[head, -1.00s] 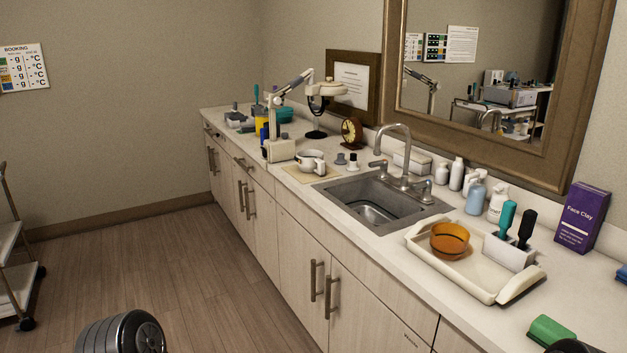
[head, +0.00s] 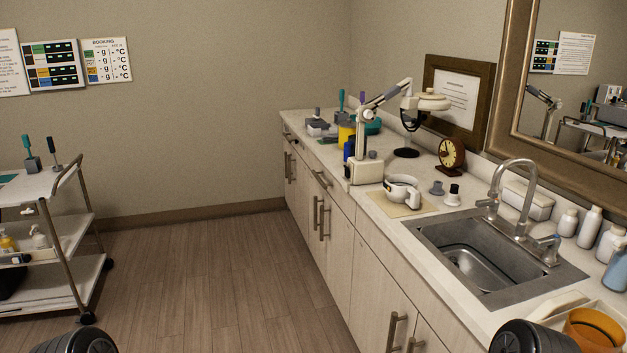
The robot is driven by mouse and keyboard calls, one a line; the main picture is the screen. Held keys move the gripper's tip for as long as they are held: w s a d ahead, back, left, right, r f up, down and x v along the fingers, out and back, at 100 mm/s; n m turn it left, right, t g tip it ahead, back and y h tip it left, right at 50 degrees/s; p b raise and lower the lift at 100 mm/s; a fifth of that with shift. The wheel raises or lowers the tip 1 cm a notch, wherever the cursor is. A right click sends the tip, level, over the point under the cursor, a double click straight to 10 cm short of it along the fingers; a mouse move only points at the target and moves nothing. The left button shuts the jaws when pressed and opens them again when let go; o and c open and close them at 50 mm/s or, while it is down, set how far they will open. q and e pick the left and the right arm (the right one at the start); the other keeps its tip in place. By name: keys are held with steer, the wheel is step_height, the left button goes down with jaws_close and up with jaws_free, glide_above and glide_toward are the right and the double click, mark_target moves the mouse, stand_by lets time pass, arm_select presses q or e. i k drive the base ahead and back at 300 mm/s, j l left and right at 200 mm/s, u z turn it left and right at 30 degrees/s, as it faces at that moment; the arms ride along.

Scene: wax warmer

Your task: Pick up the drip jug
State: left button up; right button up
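Only dark rounded parts of my two arms show at the bottom edge, far from the jug. Neither gripper's fingers are in view.
A jointed lamp (head: 368,170) stands just behind and left of the jug. Two small stoppers (head: 445,192) and a clock (head: 451,155) are to its right. The sink (head: 485,262) lies nearer. A wheeled cart (head: 50,215) stands at left; the floor between is clear.

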mark_target(350, 146)
steer(key=i+j+z, duration=0.2)
steer(key=i+z, duration=0.15)
steer(key=i+j+z, duration=0.95)
steer(key=j, duration=0.15)
steer(key=i+j+z, duration=0.2)
steer(key=j, duration=0.25)
steer(key=j+z, duration=0.25)
steer(key=j, duration=0.2)
steer(key=i+j+z, duration=0.2)
steer(key=j, duration=0.3)
steer(key=k+l, duration=0.05)
steer(key=k, duration=0.05)
